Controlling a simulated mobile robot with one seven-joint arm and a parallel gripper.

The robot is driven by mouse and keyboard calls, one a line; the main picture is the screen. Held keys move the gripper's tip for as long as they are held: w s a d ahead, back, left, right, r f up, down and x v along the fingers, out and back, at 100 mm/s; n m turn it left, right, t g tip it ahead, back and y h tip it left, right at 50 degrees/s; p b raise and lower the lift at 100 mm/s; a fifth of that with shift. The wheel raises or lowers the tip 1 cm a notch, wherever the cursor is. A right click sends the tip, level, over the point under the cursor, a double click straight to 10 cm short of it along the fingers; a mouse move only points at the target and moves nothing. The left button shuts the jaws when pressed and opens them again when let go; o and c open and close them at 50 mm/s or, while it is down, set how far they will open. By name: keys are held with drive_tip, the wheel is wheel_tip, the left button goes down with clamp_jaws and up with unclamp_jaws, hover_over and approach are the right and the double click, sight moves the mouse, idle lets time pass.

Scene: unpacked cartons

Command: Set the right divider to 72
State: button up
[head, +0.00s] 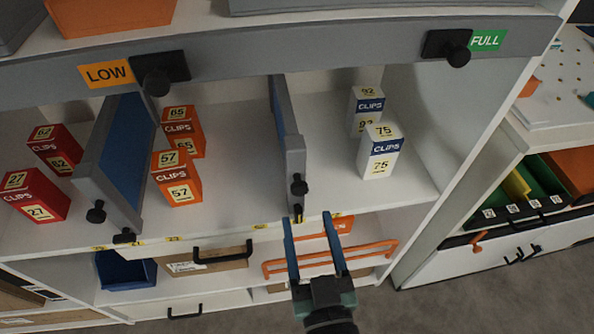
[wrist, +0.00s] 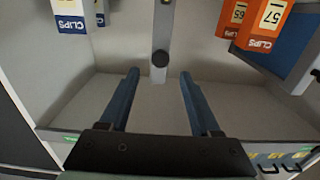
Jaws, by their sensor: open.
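The right divider (head: 290,138) is a grey-edged upright panel with a blue face, standing on the white shelf between the orange and the white cartons. A black knob (head: 298,186) is on its front edge, with another small black part below it near the shelf lip. My gripper (head: 308,218) is open and empty, with its two blue fingers just in front of and below the knob. In the wrist view the divider (wrist: 161,25) and its knob (wrist: 160,59) lie between the fingertips (wrist: 159,74), apart from them. The scale marks beneath are too small to read.
The left divider (head: 118,165) stands between red cartons (head: 38,196) and orange cartons (head: 178,178). White cartons marked 75 (head: 381,152) and 92 (head: 365,108) stand right of the right divider. LOW (head: 107,73) and FULL (head: 488,40) labels are on the upper rail. An orange-handled bin (head: 330,258) is below.

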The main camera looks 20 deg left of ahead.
sight(297, 174)
drive_tip(key=p+x, duration=0.2)
drive_tip(key=x, duration=0.9)
drive_tip(key=shift+a, duration=0.1)
clamp_jaws()
idle(1.1)
